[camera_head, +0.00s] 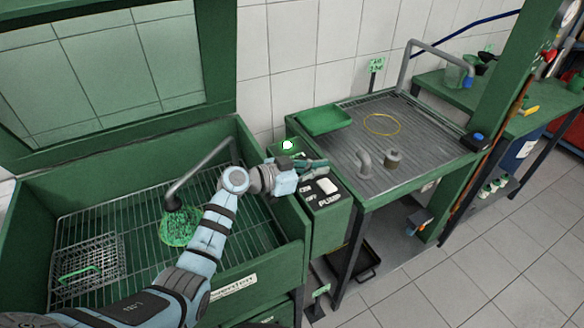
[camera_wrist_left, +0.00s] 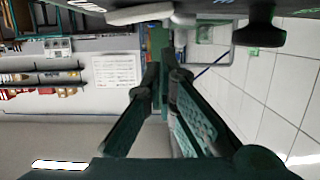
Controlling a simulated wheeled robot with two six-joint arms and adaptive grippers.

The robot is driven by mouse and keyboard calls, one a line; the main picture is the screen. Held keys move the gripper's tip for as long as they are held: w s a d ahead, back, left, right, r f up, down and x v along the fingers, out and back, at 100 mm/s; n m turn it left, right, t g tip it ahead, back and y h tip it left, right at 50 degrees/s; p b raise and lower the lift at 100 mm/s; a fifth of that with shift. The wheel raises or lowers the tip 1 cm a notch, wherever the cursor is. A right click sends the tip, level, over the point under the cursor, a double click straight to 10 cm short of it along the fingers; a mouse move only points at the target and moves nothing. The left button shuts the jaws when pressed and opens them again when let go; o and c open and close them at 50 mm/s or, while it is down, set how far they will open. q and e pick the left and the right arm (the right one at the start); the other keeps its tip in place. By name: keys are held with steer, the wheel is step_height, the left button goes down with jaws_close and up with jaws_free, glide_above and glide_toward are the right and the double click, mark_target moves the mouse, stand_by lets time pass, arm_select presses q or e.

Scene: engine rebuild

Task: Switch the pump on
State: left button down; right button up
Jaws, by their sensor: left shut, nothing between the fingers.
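The pump switch box (camera_head: 327,228) is green with a black top panel lettered PUMP, ON and OFF. It stands between the wash basin and the drain table. A white rocker switch (camera_head: 327,186) sits on the panel. My left gripper (camera_head: 323,164) is shut and empty, just behind the panel's far edge. I cannot tell if it touches the box. In the left wrist view its fingers (camera_wrist_left: 166,75) come together at the tips, and a dark panel edge crosses the top. A lit lamp (camera_head: 287,145) shows behind the wrist. My right gripper is not in view.
The green basin (camera_head: 262,262) at left holds a grid, a bent spout (camera_head: 200,172), a green bristly thing (camera_head: 180,227) and a wire basket (camera_head: 88,268). The drain table (camera_head: 440,150) carries a green tray (camera_head: 325,119), a yellow ring (camera_head: 382,124) and metal parts (camera_head: 394,158).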

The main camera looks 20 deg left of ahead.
arm_select(q)
steer(key=r+b+v, duration=0.1)
steer(key=v, duration=0.9)
steer(key=shift+a+r, duration=0.15)
steer(key=shift+a, duration=0.15)
steer(key=shift+w, duration=0.1)
